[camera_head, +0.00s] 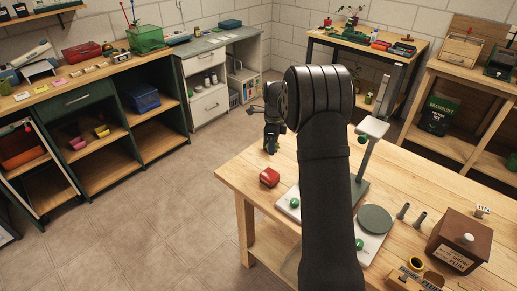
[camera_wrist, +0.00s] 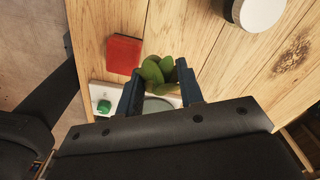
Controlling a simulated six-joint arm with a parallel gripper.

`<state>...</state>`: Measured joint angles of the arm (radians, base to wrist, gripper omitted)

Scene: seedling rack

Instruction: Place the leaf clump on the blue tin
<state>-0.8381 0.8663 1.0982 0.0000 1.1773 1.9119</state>
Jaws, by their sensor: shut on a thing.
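In the wrist view my gripper (camera_wrist: 160,82) is shut on the leaf clump (camera_wrist: 158,70), a bunch of plump green leaves held between the two blue-grey fingers. In the head view my gripper (camera_head: 271,147) hangs at the left end of the wooden table, behind the red block; the clump cannot be made out there. I cannot pick out a blue tin on the table in either view. My arm covers the middle of the table in the head view.
A red block (camera_head: 269,177) lies near the table's left edge; it shows in the wrist view (camera_wrist: 124,54). A white stand with green knobs (camera_head: 294,203), a grey disc (camera_head: 375,219) and a brown box (camera_head: 459,240) are nearby. A white-topped round object (camera_wrist: 262,12) stands beyond.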

